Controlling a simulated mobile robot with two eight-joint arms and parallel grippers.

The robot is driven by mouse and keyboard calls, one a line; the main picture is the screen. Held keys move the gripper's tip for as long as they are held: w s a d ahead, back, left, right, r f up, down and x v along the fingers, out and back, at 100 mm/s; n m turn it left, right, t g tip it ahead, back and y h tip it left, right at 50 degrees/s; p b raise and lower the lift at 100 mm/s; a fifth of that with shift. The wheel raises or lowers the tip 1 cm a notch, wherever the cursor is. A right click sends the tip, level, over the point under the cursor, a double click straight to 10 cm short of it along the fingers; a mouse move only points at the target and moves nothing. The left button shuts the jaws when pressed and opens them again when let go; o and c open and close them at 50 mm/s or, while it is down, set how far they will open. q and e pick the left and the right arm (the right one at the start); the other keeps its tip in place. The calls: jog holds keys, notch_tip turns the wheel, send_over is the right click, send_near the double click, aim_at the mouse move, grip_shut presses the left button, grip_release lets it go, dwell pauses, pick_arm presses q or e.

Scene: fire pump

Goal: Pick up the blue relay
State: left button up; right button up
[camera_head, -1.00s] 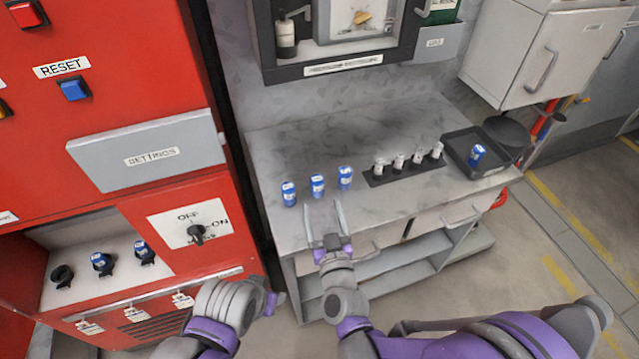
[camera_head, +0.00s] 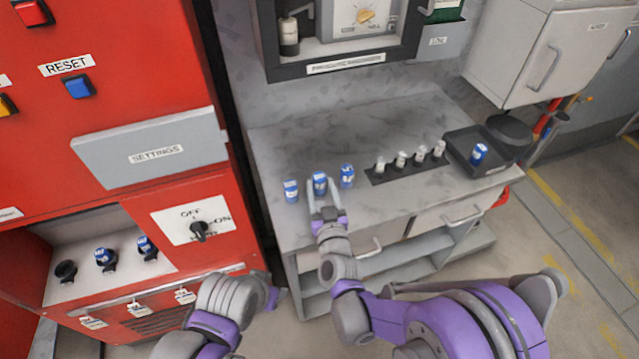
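Three blue relays with white tops stand in a row at the left of the grey worktop: the left relay (camera_head: 291,190), the middle relay (camera_head: 320,184) and the right relay (camera_head: 347,175). My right gripper (camera_head: 321,190) is at the middle relay, one finger on each side. The fingers look closed against its sides, and the relay still stands on the worktop. A further blue relay (camera_head: 478,153) is in the black tray (camera_head: 461,139). My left gripper (camera_head: 271,297) is low in front of the red cabinet, away from the relays; its finger gap is unclear.
A dark strip with several white cylindrical parts (camera_head: 400,160) lies right of the relays. The worktop (camera_head: 290,150) is clear behind them. The red cabinet (camera_head: 150,60) stands at left, with more blue-topped parts (camera_head: 104,256) in its recess. A wall box (camera_head: 345,68) hangs above the worktop.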

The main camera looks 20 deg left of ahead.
grip_shut()
jog(key=shift+r, duration=0.1)
